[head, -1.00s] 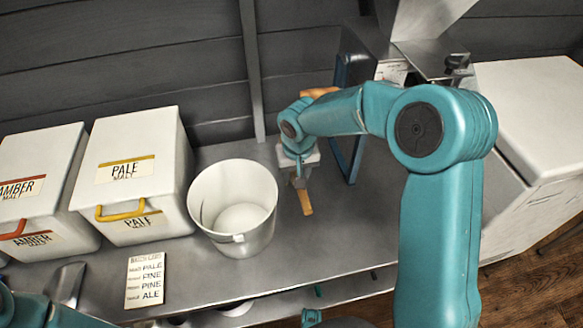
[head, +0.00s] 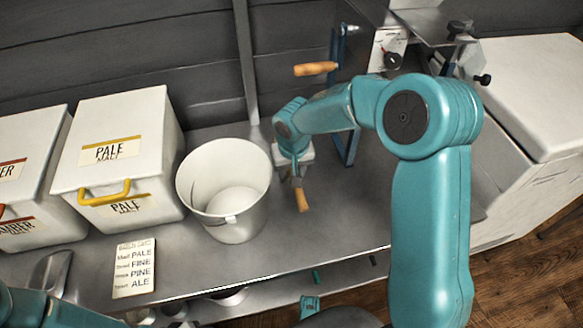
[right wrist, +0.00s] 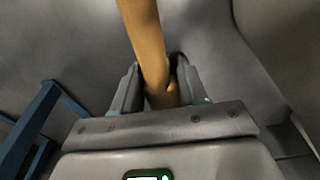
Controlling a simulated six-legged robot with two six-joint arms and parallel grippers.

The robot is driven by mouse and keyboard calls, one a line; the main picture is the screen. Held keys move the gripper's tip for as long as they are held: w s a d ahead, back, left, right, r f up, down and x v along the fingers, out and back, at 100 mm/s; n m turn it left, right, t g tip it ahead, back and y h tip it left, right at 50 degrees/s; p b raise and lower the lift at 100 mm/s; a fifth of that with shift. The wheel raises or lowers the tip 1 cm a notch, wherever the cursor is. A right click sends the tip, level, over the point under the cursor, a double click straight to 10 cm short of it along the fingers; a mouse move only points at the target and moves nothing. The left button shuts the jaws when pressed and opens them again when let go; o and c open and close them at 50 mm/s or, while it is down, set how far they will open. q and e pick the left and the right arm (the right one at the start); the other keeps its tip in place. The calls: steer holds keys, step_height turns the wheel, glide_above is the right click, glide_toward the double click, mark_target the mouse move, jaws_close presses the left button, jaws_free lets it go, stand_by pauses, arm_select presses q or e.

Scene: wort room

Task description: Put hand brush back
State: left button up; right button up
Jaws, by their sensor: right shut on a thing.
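The hand brush shows as a wooden handle (head: 301,200) below my right gripper (head: 297,174), over the steel bench to the right of the white bucket. In the right wrist view, my right gripper (right wrist: 158,88) is shut on this tan wooden handle (right wrist: 143,40), which runs up out of the top of the picture. No bristles show, and I cannot tell whether the brush touches the bench. Part of my left arm shows at the lower left of the head view; its gripper is out of view.
The white bucket (head: 223,190) stands just left of my right gripper. White malt bins (head: 118,160) stand farther left, with a batch card (head: 134,268) and a scoop (head: 50,275) in front. A mill with a blue frame (head: 335,95) and wooden crank handle (head: 316,69) stands behind.

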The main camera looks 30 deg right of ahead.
steer(key=o, duration=1.2)
step_height(320, 180, up, 16)
steer(key=s+p, duration=0.2)
steer(key=p, duration=0.2)
steer(key=shift+s+a+r, duration=0.15)
steer(key=shift+s+a, duration=0.05)
steer(key=shift+a, duration=0.1)
